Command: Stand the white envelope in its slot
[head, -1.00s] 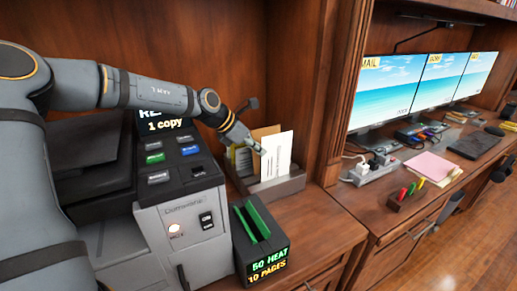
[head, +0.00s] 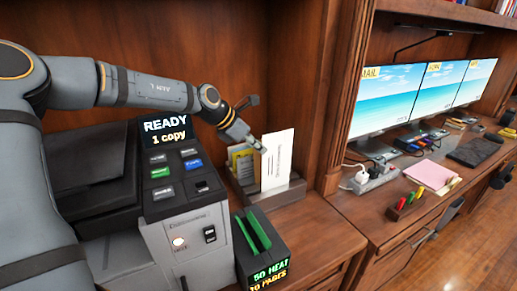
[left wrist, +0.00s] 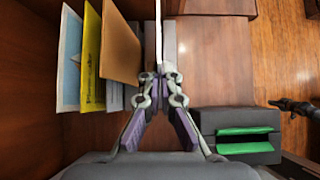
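The white envelope (head: 278,163) is upright at the grey slotted holder (head: 298,187) in the head view. My left gripper (head: 257,147) is shut on its near edge. In the left wrist view my left fingertips (left wrist: 160,86) meet on the envelope (left wrist: 158,30), which shows edge-on as a thin white strip. It is to the right of a brown envelope (left wrist: 120,45), apart from it at the top. I cannot tell whether its lower edge is inside a slot.
Yellow (left wrist: 92,60) and pale blue (left wrist: 70,60) papers stand left of the brown one. A copier (head: 185,235) and a black box with green slots (head: 262,262) stand close by. A wooden side panel (head: 345,80) rises right of the holder.

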